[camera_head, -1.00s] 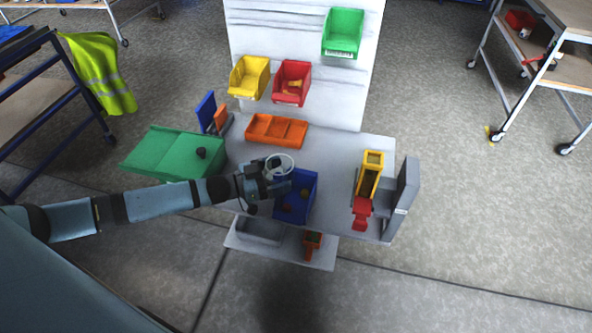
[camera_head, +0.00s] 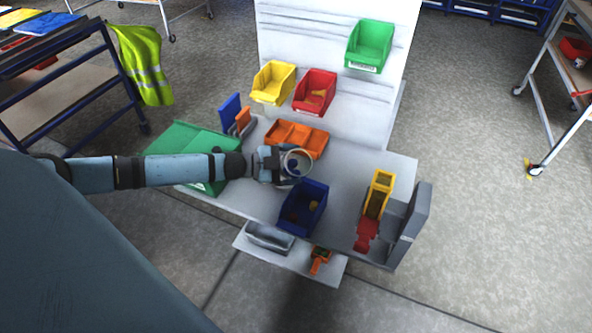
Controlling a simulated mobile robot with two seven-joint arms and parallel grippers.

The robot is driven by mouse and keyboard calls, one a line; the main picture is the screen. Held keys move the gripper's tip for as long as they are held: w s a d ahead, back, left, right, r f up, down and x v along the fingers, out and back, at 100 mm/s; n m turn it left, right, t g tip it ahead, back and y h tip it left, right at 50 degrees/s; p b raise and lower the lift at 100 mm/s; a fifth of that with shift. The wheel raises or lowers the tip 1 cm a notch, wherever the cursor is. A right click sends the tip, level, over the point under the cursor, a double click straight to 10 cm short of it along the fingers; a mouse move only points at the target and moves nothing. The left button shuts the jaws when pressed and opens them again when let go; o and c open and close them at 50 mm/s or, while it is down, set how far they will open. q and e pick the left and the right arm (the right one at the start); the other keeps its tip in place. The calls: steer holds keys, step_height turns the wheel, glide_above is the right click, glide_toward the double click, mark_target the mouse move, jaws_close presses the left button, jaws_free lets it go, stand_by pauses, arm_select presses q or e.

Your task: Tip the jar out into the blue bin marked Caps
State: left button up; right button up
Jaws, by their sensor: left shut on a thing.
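My left gripper (camera_head: 281,165) is shut on the jar (camera_head: 298,162), a clear round vessel. Its round rim faces up toward the camera. A small dark bluish patch shows within the rim; I cannot tell if it is content or something seen through the wall. The jar is just behind the blue bin (camera_head: 290,218), over the grey bench top, and not above the bin's opening. My right gripper is not in view.
An orange divided tray (camera_head: 297,139) lies behind the jar. A green sloped bin (camera_head: 190,143) is at the left, partly under my arm. A yellow and red dispenser (camera_head: 377,195) stands at the right beside a grey upright panel (camera_head: 412,222). Yellow, red and green bins hang on the white back panel.

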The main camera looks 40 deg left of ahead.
mark_target(288, 173)
arm_select(q)
steer(key=m+b, duration=0.1)
steer(key=m, duration=0.1)
steer(key=f+m+y+b, duration=0.1)
steer(key=m+b, duration=0.1)
steer(key=f+m+y+b, duration=0.1)
steer(key=b, duration=0.1)
steer(key=shift+w+a+m+t, duration=0.2)
steer(key=shift+a+m+t, duration=0.1)
steer(key=shift+m, duration=0.1)
steer(key=shift+f+m+y+b, duration=0.2)
steer(key=shift+m+y+b, duration=0.3)
steer(key=shift+m+b, duration=0.6)
steer(key=r+m+p, duration=0.1)
steer(key=s+d+r+m+t+y+p, duration=0.1)
steer(key=m, duration=0.1)
steer(key=shift+d+r, duration=0.15)
steer(key=shift+d, duration=0.15)
steer(key=shift+s+d+r+m+t+y+p, duration=0.15)
steer(key=shift+d+m+t+y+p, duration=0.2)
steer(key=shift+m, duration=0.35)
steer(key=shift+s+d+r+m+t+y, duration=0.15)
steer(key=shift+s+d+m+t+y, duration=0.15)
steer(key=shift+m, duration=0.4)
steer(key=shift+d+m, duration=0.15)
steer(key=shift+m, duration=0.25)
